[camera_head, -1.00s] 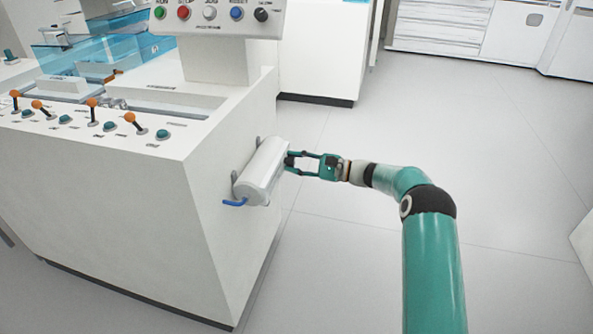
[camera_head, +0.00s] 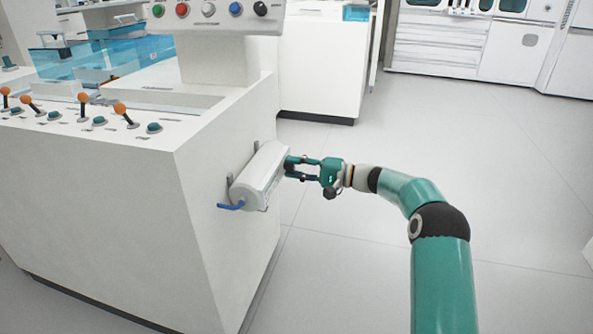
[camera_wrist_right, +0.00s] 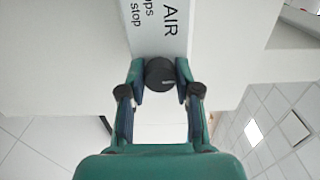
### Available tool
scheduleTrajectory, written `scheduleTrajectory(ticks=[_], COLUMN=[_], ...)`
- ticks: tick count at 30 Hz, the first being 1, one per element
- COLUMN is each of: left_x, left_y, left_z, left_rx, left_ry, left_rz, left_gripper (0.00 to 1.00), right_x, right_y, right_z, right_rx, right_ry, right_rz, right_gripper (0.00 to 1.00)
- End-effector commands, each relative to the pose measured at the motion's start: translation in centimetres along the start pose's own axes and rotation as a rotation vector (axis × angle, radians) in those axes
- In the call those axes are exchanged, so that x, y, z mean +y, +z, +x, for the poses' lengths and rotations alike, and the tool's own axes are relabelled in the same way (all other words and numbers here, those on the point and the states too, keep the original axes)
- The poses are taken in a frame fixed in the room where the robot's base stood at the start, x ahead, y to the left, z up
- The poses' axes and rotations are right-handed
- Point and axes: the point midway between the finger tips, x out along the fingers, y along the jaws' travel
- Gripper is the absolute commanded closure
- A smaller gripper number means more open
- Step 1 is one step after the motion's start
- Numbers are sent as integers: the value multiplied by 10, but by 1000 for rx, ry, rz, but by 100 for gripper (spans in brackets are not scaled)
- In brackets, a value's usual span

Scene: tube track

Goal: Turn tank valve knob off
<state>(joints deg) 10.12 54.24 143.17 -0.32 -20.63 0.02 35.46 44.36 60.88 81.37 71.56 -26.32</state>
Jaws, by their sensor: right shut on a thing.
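A white air tank (camera_head: 262,175) with a blue hose stub is mounted on the side of the white console. In the right wrist view the tank (camera_wrist_right: 160,30) carries the letters "AIR" and "stop". A black round valve knob (camera_wrist_right: 160,74) sits at the tank's end. My right gripper (camera_wrist_right: 160,80) has its two fingers on either side of the knob, shut on it. My left gripper is not in view.
The white console (camera_head: 110,210) has orange-tipped levers (camera_head: 119,108) and teal buttons on top. A panel with coloured buttons (camera_head: 209,9) stands above it. Open grey floor (camera_head: 440,130) lies to the right. White cabinets (camera_head: 470,45) stand at the back.

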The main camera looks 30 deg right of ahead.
Motion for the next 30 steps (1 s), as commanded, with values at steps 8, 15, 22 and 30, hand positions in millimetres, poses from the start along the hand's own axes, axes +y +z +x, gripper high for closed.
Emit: scheduleTrajectory(ticks=[8, 15, 22, 30], left_x=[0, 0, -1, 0], left_y=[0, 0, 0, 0], left_z=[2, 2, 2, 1], left_rx=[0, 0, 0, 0], left_ry=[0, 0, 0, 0], left_rz=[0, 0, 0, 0], left_gripper=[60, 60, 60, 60], right_x=[4, 5, 4, 2], right_y=[2, 2, 2, 1], right_z=[1, 1, 1, 0], right_rx=[-8, -9, -8, -4], right_ry=[6, 6, 5, 3], right_rz=[-36, -36, -35, -37], right_gripper=[100, 100, 43, 43])
